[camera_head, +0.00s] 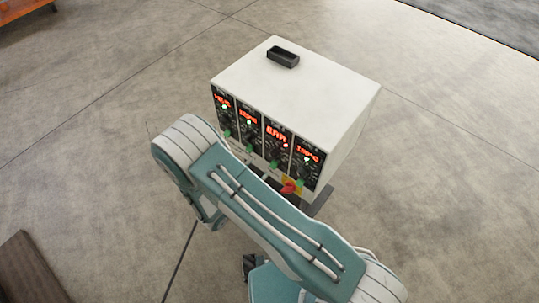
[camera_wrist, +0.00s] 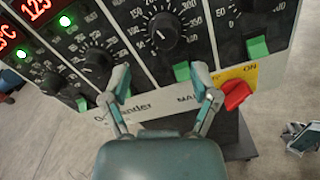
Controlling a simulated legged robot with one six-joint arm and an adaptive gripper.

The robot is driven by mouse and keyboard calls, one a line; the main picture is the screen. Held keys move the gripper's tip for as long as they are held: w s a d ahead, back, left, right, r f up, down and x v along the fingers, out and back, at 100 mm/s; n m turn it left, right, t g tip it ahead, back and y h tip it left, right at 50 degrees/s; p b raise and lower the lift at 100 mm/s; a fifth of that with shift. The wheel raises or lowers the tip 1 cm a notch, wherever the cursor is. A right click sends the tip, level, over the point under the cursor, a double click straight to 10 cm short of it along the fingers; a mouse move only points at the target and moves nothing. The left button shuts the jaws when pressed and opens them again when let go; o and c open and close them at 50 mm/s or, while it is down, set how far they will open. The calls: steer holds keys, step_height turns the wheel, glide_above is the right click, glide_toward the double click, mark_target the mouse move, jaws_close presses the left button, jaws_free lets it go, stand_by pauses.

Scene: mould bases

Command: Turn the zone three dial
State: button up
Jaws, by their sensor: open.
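The controller's front panel carries a row of dial modules with lit displays. The third dial from the left, which I take as zone three, is a black knob with a white pointer line in the wrist view (camera_wrist: 164,30). Its module shows in the head view (camera_head: 277,135). A scale of numbers rings the knob. My gripper (camera_wrist: 160,82) is open and empty. Its two fingertips lie below the knob in the picture, spread to either side of it, and I cannot tell whether they touch the panel. In the head view my arm hides the gripper.
The white controller box (camera_head: 300,80) has a black tray (camera_head: 283,57) on top. Green rocker switches (camera_wrist: 257,47) sit below the dials. A red rotary switch (camera_wrist: 236,94) on a yellow plate is close right of the right finger. Another dial (camera_wrist: 97,61) is left.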

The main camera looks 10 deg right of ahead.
mark_target(271, 157)
steer(key=x, duration=0.7)
steer(key=shift+s+d, duration=0.35)
steer(key=shift+w+a, duration=0.1)
steer(key=shift+a, duration=0.3)
steer(key=shift+d, duration=0.25)
jaws_close()
